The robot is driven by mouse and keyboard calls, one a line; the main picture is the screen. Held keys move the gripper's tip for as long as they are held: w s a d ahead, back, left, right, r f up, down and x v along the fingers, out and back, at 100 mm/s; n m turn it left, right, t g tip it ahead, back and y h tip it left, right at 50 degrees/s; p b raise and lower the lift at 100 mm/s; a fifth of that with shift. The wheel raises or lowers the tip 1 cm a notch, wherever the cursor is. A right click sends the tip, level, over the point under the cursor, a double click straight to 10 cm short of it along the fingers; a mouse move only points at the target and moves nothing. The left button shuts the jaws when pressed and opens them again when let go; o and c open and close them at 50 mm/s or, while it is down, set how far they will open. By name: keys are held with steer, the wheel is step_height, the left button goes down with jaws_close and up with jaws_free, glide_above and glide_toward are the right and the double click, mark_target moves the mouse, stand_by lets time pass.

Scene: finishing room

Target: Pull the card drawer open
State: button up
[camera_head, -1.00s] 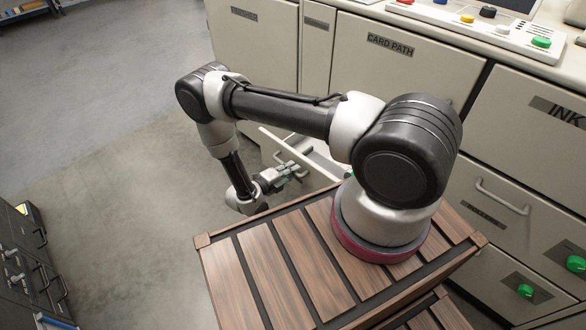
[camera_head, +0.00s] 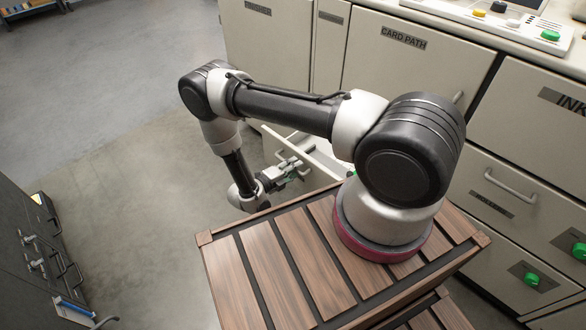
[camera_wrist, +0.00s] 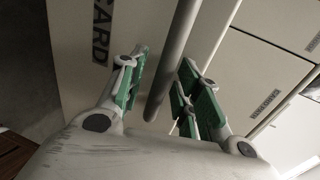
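The card drawer stands partly out of the cabinet; its pale front (camera_head: 304,152) and part of its inside (camera_head: 322,150) show left of my arm's base. Its handle is a straight grey bar (camera_wrist: 172,70) in the wrist view, beside a dark label reading "CARD" (camera_wrist: 101,30). My gripper (camera_head: 280,176) is at the drawer front in the head view. In the wrist view my gripper's (camera_wrist: 163,95) green-padded fingers stand apart on either side of the bar, with gaps visible. Whether a pad touches the bar deeper in is unclear.
Above the drawer is a closed panel labelled "CARD PATH" (camera_head: 405,75). A drawer with a bar handle (camera_head: 510,184) is at the right. A dark cabinet with handles (camera_head: 35,265) stands at the lower left. Open floor (camera_head: 120,150) lies left of my arm.

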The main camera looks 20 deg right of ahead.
steer(key=v, duration=1.2)
steer(key=shift+a, duration=0.1)
stand_by(0.4)
